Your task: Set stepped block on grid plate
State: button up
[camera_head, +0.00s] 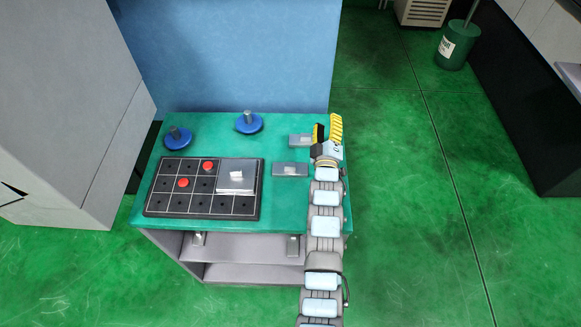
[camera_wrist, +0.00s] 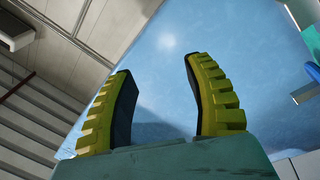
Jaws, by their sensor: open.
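The black grid plate (camera_head: 215,205) lies on the green table top, left of centre, marked with pale lines and dark holes. A grey block with a small pale raised piece on top, which looks like the stepped block (camera_head: 236,187), rests on the plate's right part. My gripper (camera_head: 328,130) is at the table's right edge, right of the block and apart from it. Its yellow fingers are spread and empty. In the wrist view the open fingers (camera_wrist: 165,105) point towards a blue surface with nothing between them. Neither block nor plate shows there.
Two red discs (camera_head: 183,183) sit on the plate's left half. Two blue round knobs (camera_head: 249,124) stand at the table's back. Two flat grey plates (camera_head: 290,169) lie between the block and my gripper. A blue panel (camera_head: 235,55) rises behind the table (camera_head: 285,210).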

jog(key=w+d+f+n+g+y+p, duration=0.1)
jog(key=w+d+f+n+g+p, duration=0.2)
jog(key=w+g, duration=0.35)
jog(key=n+g+y+p, duration=0.2)
jog(key=n+g+y, duration=0.4)
jog(key=g, duration=0.7)
send_near(290, 164)
jog(key=f+b, duration=0.1)
jog(key=f+m+b, duration=0.1)
jog(key=s+f+y+b, duration=0.1)
jog(key=shift+a+f+t, duration=0.25)
jog(key=shift+a+f, duration=0.1)
jog(key=shift+f, duration=0.05)
jog(key=shift+w+x, duration=0.15)
jog(key=shift+x, duration=0.85)
jog(key=shift+w+x, duration=0.2)
jog(key=shift+x, duration=1.95)
